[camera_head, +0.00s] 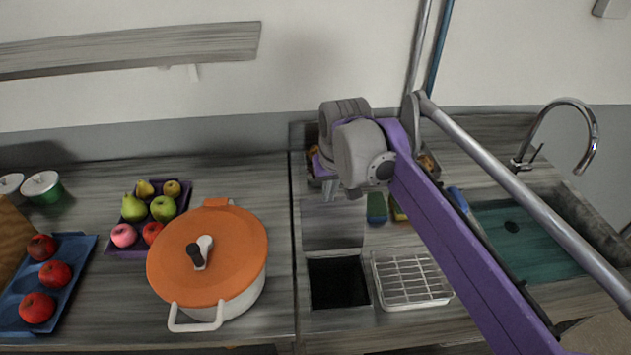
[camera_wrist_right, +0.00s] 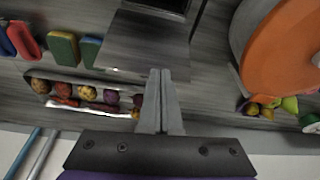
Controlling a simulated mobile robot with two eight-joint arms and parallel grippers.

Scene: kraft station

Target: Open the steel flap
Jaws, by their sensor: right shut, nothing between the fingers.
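The steel flap (camera_head: 333,232) is a flat grey panel directly behind a dark square opening (camera_head: 338,284) in the counter. The opening is uncovered, and the flap is swung back from it; its exact angle is hard to tell. My right gripper (camera_head: 343,192) is above the far end of the flap, fingers pointing down. In the right wrist view the shut, empty fingers (camera_wrist_right: 161,74) overlap the near edge of the flap (camera_wrist_right: 147,42); I cannot tell whether they touch it. My left gripper is not in view.
A wire rack (camera_head: 412,280) is right of the opening. An orange-lidded pot (camera_head: 235,250) is on the left. A steel tray of produce (camera_wrist_right: 75,105) and sponges (camera_wrist_right: 63,48) lie close to my right gripper. The sink (camera_head: 525,240) is far right.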

